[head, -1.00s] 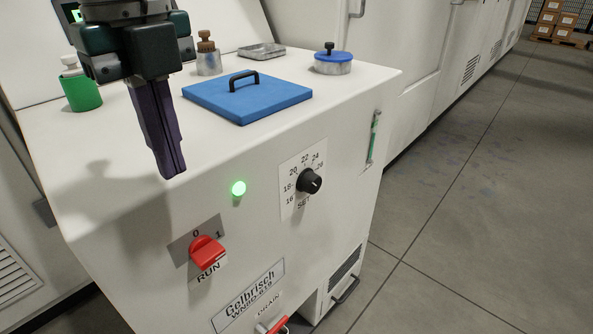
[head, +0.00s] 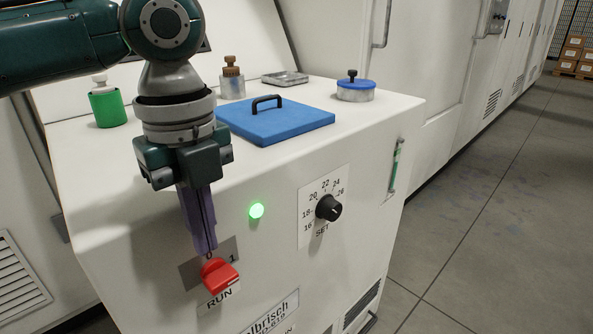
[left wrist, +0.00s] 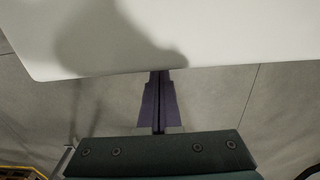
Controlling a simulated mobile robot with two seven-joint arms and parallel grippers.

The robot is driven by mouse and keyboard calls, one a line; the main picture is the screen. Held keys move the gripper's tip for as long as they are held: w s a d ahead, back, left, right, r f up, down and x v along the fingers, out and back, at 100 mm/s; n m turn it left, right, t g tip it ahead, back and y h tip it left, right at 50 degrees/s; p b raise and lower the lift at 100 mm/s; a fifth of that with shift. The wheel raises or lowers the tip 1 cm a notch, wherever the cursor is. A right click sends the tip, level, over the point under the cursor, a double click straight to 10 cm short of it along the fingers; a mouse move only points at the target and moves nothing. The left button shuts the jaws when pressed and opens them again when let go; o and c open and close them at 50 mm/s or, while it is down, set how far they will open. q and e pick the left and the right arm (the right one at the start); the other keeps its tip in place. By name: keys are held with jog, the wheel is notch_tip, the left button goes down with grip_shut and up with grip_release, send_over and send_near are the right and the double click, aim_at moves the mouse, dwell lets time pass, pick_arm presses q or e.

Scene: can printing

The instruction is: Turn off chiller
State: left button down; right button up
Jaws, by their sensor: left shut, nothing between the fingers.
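The chiller (head: 150,240) is a white cabinet with a sloping front. Its red RUN switch (head: 221,276) sits low on the front, beside a visible "1" mark; the "0" mark is hidden behind my fingers. A green lamp (head: 256,211) above it is lit. My left gripper (head: 208,252) is shut and empty, its purple fingers pointing down, with the tips right at the upper edge of the red switch; I cannot tell whether they touch it. In the left wrist view the shut fingers (left wrist: 160,80) show against the floor and the white cabinet edge. My right gripper is not in view.
A black SET dial (head: 328,207) is right of the lamp. On the cabinet top are a blue lid (head: 285,122), a green cup (head: 107,109), a brown-capped bottle (head: 232,82), a blue-lidded tin (head: 355,90) and a metal tray (head: 285,78). Open floor lies to the right.

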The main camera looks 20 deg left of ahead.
aim_at(214, 281)
pick_arm(q)
notch_tip(214, 281, down, 6)
jog(key=shift+r+b, duration=0.25)
jog(key=shift+b, duration=0.3)
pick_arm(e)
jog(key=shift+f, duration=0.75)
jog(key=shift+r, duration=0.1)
pick_arm(q)
jog(key=shift+r, duration=0.1)
jog(key=shift+s+t, duration=0.15)
jog(key=shift+t, duration=0.15)
jog(key=shift+p, duration=0.3)
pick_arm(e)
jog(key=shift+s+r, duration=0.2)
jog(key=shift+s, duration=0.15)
pick_arm(q)
jog(key=shift+a+t, duration=0.1)
jog(key=shift+t, duration=0.2)
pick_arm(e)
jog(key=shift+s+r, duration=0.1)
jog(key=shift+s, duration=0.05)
